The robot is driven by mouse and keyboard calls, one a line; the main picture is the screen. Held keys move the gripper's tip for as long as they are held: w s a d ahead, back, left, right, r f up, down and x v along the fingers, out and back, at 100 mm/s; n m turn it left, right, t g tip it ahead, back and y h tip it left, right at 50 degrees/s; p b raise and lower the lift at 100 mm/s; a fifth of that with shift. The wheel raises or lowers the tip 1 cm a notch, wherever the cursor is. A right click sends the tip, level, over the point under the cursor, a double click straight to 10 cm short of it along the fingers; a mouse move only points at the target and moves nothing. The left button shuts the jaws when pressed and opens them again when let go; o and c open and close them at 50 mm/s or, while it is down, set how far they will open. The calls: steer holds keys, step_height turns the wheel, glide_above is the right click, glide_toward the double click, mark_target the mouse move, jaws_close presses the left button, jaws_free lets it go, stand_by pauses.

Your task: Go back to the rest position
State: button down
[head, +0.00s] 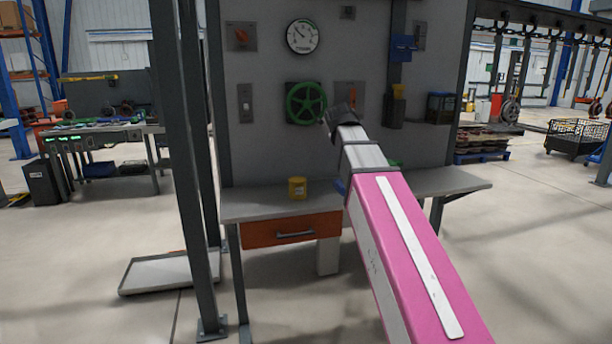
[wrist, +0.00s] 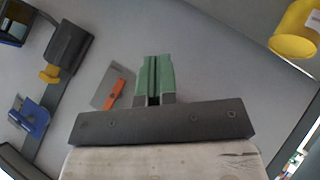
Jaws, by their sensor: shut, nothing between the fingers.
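My gripper (wrist: 154,75) shows in the wrist view with its two green fingers together and nothing between them. In the head view my arm reaches up toward the grey panel (head: 265,150), and its dark wrist end is just right of the green handwheel (head: 306,103). The fingers cannot be made out there. In the wrist view an orange-handled switch (wrist: 114,88) on the panel is left of the fingers. I cannot tell how far the fingertips are from the panel.
A bench (head: 262,204) with an orange drawer stands below the panel, with a yellow cup (head: 298,188) on it. A gauge (head: 302,36) is above the wheel. A dark post (head: 185,150) stands at the left. Open floor (head: 540,240) lies to the right.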

steer(key=s+d+f+m+g+y, duration=0.1)
steer(key=s+f+g, duration=0.15)
steer(key=f, duration=1.15)
steer(key=s+d+f+m+g, duration=0.2)
steer(key=s+f, duration=0.2)
steer(key=f, duration=0.9)
steer(key=s+f+m+g+y, duration=0.1)
steer(key=s+f+g, duration=0.1)
steer(key=s+f, duration=0.6)
steer(key=s+d+f+m+g+y, duration=0.1)
steer(key=s+f+m+g, duration=0.1)
steer(key=s+f, duration=0.6)
step_height(320, 180, down, 5)
steer(key=shift+d+f+g+y, duration=0.2)
steer(key=shift+d+g+y, duration=0.1)
steer(key=shift+g, duration=0.25)
